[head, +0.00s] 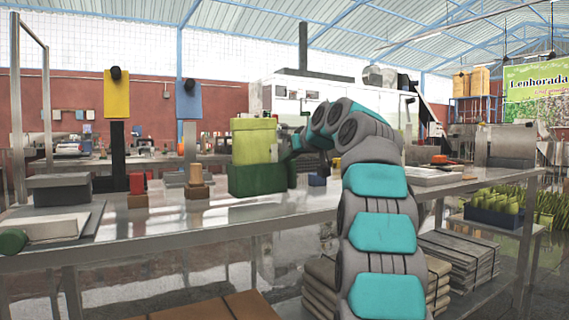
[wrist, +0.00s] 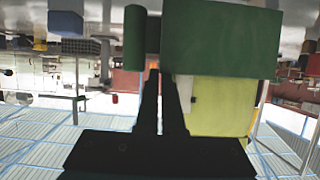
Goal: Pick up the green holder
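The green holder (head: 257,180) is a dark green open box on the metal table, with a yellow-green block (head: 254,140) standing in it. A green post stands at its right side in the head view. My gripper (head: 293,153) is at that side, small and partly covered by my arm. In the upside-down wrist view the holder (wrist: 222,40) fills the top, its round post (wrist: 135,40) to the left. My dark fingers (wrist: 159,74) are close together, their tips at the narrow neck between post and box. The exact contact is hidden. Whether the holder's base touches the table is unclear.
On the table (head: 190,228) left of the holder are a brown-based stand (head: 196,184), a red-topped block (head: 138,190) and a grey box (head: 60,190). A small blue block (head: 317,179) lies to its right. The tabletop in front of the holder is mostly clear.

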